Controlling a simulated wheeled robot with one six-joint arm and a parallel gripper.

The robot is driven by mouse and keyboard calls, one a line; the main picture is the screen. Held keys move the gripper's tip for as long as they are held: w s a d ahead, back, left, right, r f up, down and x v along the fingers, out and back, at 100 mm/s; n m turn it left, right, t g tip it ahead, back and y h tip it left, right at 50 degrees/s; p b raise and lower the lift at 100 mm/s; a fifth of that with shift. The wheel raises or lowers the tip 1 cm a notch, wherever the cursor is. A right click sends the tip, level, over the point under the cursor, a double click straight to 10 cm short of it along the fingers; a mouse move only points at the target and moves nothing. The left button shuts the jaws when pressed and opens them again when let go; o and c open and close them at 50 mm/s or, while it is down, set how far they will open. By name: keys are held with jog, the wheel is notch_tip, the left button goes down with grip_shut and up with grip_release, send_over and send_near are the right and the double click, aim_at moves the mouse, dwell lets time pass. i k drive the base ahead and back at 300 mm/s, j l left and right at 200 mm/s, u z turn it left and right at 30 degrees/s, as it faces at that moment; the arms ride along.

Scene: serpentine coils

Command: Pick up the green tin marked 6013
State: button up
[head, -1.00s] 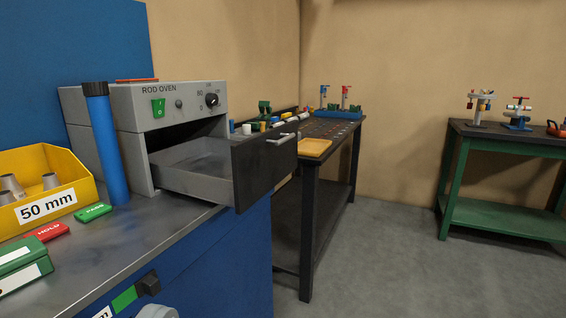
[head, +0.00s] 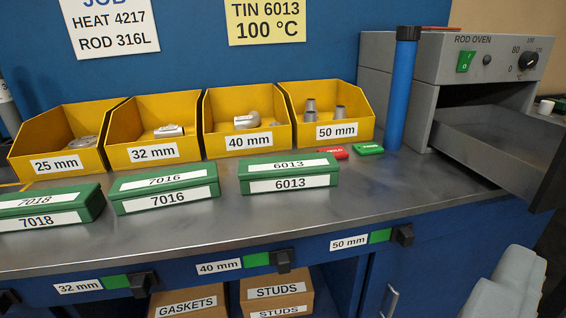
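The green tin marked 6013 (head: 289,174) lies flat on the grey metal bench top, right of the middle, with white labels on its lid and front. A green tin marked 7016 (head: 164,187) lies to its left, and a green tin marked 7018 (head: 50,208) lies farther left, cut by the picture edge. Grey rounded parts (head: 510,285) at the lower right seem to be my gripper or arm. They are apart from the tin, and the fingertips cannot be made out.
Yellow bins (head: 333,131) stand behind the tins. A blue tube (head: 402,90) stands upright beside the rod oven (head: 470,60), whose drawer (head: 495,150) is open. Red (head: 333,152) and green (head: 368,149) tags lie right of the tin. The bench (head: 400,190) is clear in front.

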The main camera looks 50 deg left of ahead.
aim_at(272, 175)
jog(key=u, duration=1.2)
